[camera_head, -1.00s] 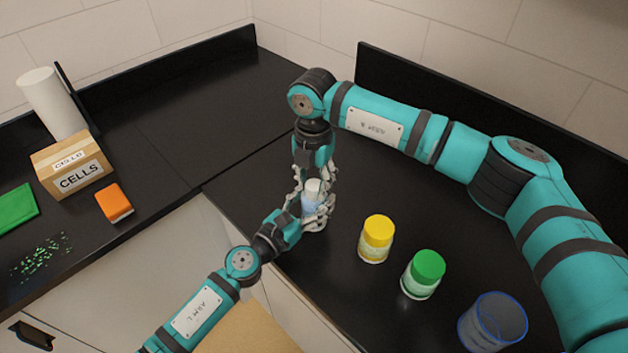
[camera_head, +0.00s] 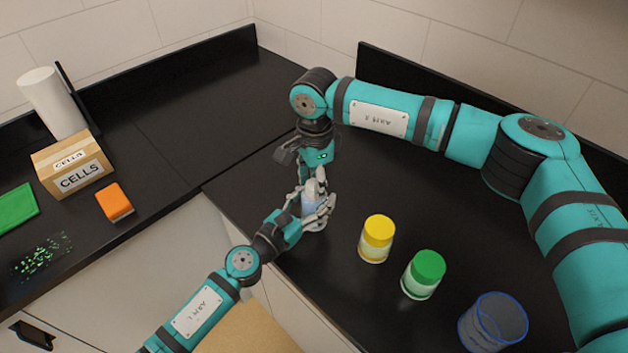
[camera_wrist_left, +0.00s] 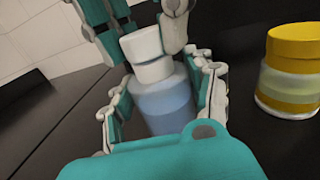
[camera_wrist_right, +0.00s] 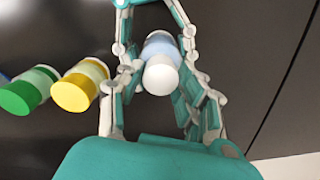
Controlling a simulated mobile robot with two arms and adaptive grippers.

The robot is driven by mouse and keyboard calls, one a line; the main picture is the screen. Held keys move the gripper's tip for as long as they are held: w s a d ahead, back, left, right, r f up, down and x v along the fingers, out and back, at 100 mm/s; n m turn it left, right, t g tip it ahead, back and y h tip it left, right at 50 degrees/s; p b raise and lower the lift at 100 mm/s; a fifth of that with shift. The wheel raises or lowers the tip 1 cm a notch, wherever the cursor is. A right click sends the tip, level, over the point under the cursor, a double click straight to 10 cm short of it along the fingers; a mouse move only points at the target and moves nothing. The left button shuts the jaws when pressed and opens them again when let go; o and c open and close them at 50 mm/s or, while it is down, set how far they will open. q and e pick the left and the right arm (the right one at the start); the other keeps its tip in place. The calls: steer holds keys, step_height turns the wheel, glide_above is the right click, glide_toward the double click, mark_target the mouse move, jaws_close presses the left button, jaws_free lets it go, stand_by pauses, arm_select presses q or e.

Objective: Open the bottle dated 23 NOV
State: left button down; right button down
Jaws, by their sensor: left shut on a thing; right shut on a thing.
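A bottle with a pale blue band and white cap (camera_head: 309,212) stands at the counter's front edge. My left gripper (camera_head: 315,208) is shut around its body; the left wrist view shows the bottle (camera_wrist_left: 166,103) between the fingers. My right gripper (camera_head: 312,183) comes from above and is shut on the white cap (camera_wrist_left: 142,45); the cap also shows in the right wrist view (camera_wrist_right: 160,78). I cannot tell whether the cap is loose. A yellow-capped bottle (camera_head: 376,240) and a green-capped bottle (camera_head: 423,275) stand to the right. No date is readable.
A clear blue-rimmed cup (camera_head: 493,322) stands at the front right. On the left counter are a CELLS box (camera_head: 72,165), an orange block (camera_head: 114,203), a green sheet (camera_head: 15,209), green specks and a white roll (camera_head: 51,102). The back counter is clear.

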steer(key=n, duration=0.7)
steer(key=shift+w+d+r, duration=0.1)
steer(key=n, duration=0.6)
steer(key=shift+n, duration=0.3)
steer(key=shift+r, duration=0.1)
steer(key=shift+r, duration=1)
steer(key=shift+r, duration=2)
arm_select(q)
steer(key=shift+c, duration=1.9)
jaws_free()
